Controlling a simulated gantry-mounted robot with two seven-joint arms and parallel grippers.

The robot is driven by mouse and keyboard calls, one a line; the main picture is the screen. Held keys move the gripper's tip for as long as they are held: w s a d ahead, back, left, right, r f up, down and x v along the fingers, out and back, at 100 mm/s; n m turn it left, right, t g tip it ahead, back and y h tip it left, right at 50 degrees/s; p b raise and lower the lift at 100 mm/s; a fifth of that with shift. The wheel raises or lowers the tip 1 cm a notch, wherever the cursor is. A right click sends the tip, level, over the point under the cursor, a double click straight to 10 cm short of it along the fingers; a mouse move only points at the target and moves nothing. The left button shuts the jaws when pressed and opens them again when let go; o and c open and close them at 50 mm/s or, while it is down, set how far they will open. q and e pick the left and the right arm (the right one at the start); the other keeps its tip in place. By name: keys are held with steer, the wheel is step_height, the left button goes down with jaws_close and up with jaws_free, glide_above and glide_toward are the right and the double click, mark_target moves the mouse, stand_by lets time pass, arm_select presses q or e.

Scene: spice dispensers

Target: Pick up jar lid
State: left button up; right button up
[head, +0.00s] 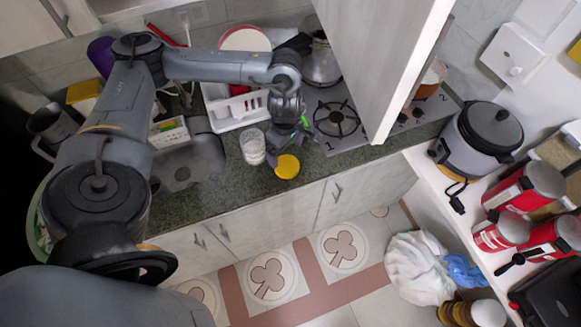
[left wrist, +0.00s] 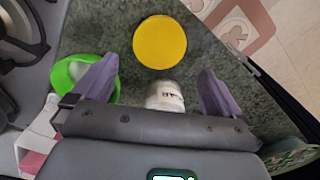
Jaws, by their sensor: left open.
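A round yellow jar lid (head: 287,166) lies on the dark green counter near its front edge. In the left wrist view, the lid (left wrist: 160,42) lies just beyond my fingertips, with nothing covering it. A clear jar with pale contents (head: 252,146) stands to the left of the lid in the head view. In the left wrist view, the jar with a white label (left wrist: 165,96) shows between my fingers, partly hidden by the gripper body. My left gripper (head: 291,136) is open and empty, above the counter behind the lid; its purple fingers (left wrist: 158,70) are spread wide. My right gripper is not in view.
A green bowl (left wrist: 72,72) is beside one finger in the left wrist view. A white dish rack (head: 232,116) and a sink (head: 190,165) lie to the left, a gas stove (head: 340,118) to the right. An open cabinet door (head: 385,60) hangs over the stove.

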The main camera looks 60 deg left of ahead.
mark_target(287, 165)
arm_select(q)
step_height(287, 165, down, 3)
steer(key=shift+r+b, duration=0.1)
steer(key=shift+b, duration=0.55)
steer(key=shift+w+d+f+b, duration=0.1)
steer(key=shift+f+b, duration=0.55)
steer(key=shift+f, duration=0.65)
steer(key=shift+d+f+b, duration=0.1)
steer(key=shift+f+b, duration=0.5)
steer(key=shift+f, duration=0.65)
steer(key=c, duration=0.8)
steer(key=shift+r, duration=0.1)
